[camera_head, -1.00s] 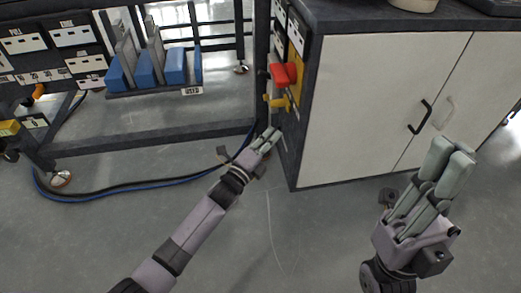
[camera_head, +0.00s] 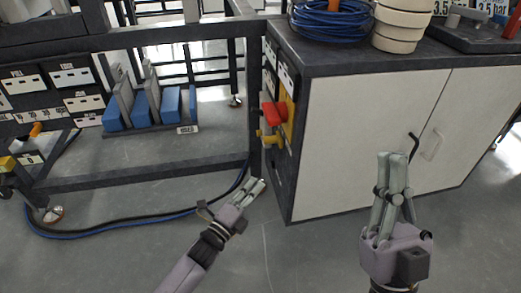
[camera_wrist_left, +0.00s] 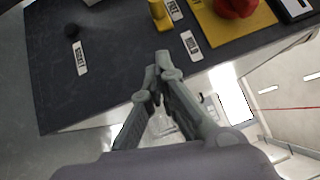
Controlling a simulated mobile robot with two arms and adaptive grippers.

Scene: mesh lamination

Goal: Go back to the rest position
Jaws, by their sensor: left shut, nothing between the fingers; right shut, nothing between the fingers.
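My left gripper (camera_head: 256,187) is in the lower middle of the head view, in front of the cabinet's left side. It is shut and empty, and its fingers also show in the left wrist view (camera_wrist_left: 158,68). My right gripper (camera_head: 391,160) points up in front of the white cabinet doors in the head view. It is shut with nothing between its fingers.
A white-doored cabinet (camera_head: 350,140) stands ahead, with a red handle (camera_head: 274,114) and a yellow handle (camera_head: 270,141) on its left side. Blue cable (camera_head: 328,22) lies on top. A dark rack frame (camera_head: 150,174) stands left. Grey floor lies between.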

